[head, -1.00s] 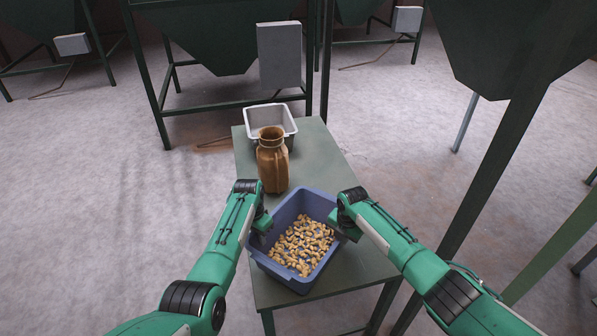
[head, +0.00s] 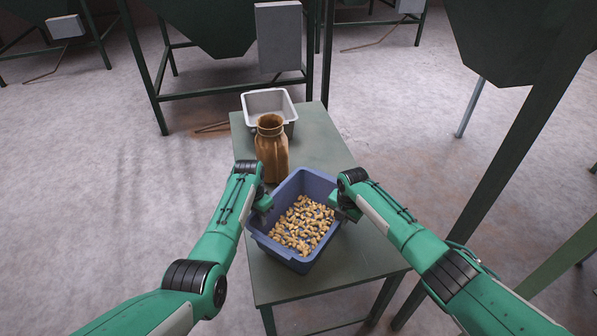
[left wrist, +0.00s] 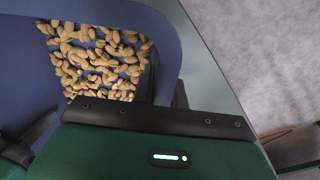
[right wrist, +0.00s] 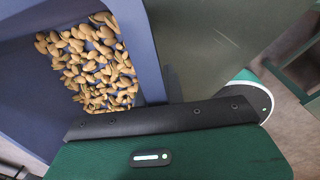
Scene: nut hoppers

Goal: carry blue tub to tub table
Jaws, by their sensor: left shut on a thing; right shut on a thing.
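The blue tub (head: 310,182) holds a layer of nuts and is over the near half of the green table (head: 318,145). I cannot tell whether its base touches the tabletop. My left gripper (head: 262,204) is shut on the tub's left side. My right gripper (head: 342,208) is shut on its right side. The tub's inside and nuts show in the left wrist view (left wrist: 165,30) and in the right wrist view (right wrist: 145,60). The fingertips are mostly hidden by the grippers' own bodies.
A brown jar (head: 271,150) stands on the table just behind the tub. A grey-white tub (head: 270,101) stands behind the jar at the far end. The table's right side and near end are bare. Green hopper legs (head: 500,160) stand to the right.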

